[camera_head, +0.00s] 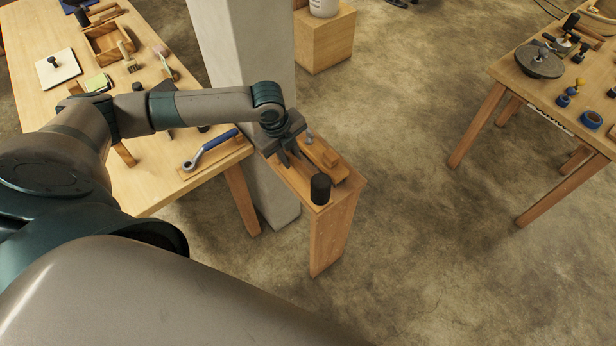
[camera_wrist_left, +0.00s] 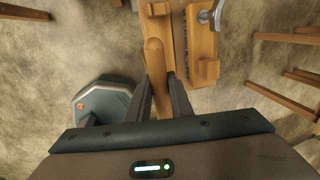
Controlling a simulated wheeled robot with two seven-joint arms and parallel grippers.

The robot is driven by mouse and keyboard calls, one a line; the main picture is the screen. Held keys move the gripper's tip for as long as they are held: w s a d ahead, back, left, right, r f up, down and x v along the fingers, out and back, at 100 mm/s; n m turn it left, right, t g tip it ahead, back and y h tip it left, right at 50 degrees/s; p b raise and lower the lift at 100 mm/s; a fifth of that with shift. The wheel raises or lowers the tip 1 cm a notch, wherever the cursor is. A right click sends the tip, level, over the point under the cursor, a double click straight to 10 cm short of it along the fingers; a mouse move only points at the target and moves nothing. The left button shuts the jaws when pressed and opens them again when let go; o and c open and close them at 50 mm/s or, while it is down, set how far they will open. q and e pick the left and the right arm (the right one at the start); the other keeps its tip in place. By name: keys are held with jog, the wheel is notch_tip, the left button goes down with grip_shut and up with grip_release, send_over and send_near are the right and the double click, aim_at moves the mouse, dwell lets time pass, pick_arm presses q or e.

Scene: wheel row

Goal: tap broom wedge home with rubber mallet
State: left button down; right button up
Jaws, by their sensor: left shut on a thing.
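My left gripper (camera_head: 286,153) is over the narrow wooden stand (camera_head: 328,223). In the left wrist view, its fingers (camera_wrist_left: 160,90) are shut on a rounded wooden handle (camera_wrist_left: 154,62). A black cylinder (camera_head: 320,188), which looks like a rubber mallet head, shows at the stand's near end; I cannot tell whether the held handle joins it. A wooden piece with a raised block (camera_head: 331,160) lies beside the gripper and also shows in the left wrist view (camera_wrist_left: 206,70), with a dark toothed strip along one side. I cannot make out the wedge. My right gripper is not in view.
A grey pillar (camera_head: 240,60) rises behind the stand. The left workbench (camera_head: 30,82) holds a blue-handled tool (camera_head: 212,147), a wooden tray (camera_head: 108,43) and brushes. Another table (camera_head: 520,78) with tools stands at the right. The floor between is clear.

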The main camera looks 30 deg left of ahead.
pick_arm(q)
jog(key=s+d+r, duration=0.4)
jog(key=s+r, duration=0.2)
jog(key=s, duration=0.1)
jog(key=shift+d+r, duration=0.15)
jog(key=shift+r, duration=0.15)
jog(key=shift+w, duration=0.1)
dwell(0.3)
